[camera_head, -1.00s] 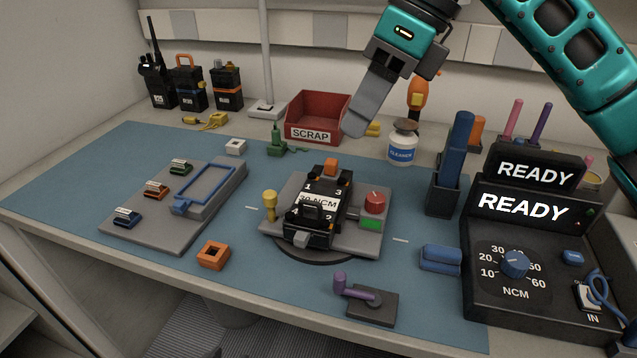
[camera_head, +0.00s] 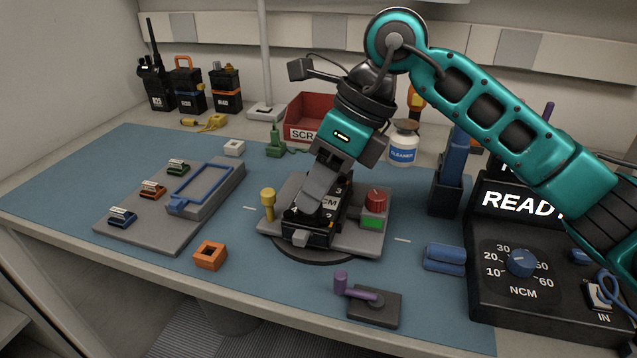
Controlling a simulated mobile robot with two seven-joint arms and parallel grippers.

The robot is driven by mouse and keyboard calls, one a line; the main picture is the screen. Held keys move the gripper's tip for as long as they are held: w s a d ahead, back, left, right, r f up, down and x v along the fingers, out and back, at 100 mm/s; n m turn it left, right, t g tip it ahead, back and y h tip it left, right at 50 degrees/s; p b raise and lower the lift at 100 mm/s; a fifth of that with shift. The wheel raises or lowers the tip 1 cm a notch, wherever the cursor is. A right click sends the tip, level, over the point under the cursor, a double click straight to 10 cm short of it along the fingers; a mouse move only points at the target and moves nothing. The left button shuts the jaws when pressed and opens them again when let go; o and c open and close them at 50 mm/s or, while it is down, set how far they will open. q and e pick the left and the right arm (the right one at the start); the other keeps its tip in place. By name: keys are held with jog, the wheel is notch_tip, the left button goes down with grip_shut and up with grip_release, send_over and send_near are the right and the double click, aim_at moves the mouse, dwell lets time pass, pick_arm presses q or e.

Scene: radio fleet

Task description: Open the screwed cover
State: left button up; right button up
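The black radio unit (camera_head: 322,233) with the screwed cover sits in the grey fixture (camera_head: 362,240) on the round base, in the middle of the blue mat. Its top carries a white label, partly hidden now. My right gripper (camera_head: 308,205) points down at the near left part of the cover, in front of the label. I cannot tell whether it touches the cover, or whether its fingers are apart. A red knob (camera_head: 376,197) and a green button stand on the fixture's right side, a yellow knob (camera_head: 268,200) on its left. My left gripper is not in view.
A grey tray (camera_head: 150,232) with several small coloured parts lies left. An orange square part (camera_head: 210,255), a purple-handled tool (camera_head: 365,300) and blue cylinders (camera_head: 444,257) lie around the fixture. The torque station (camera_head: 540,290) stands right, the red scrap bin (camera_head: 300,108) behind.

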jog(key=shift+c, duration=0.4)
grip_shut()
dwell(0.9)
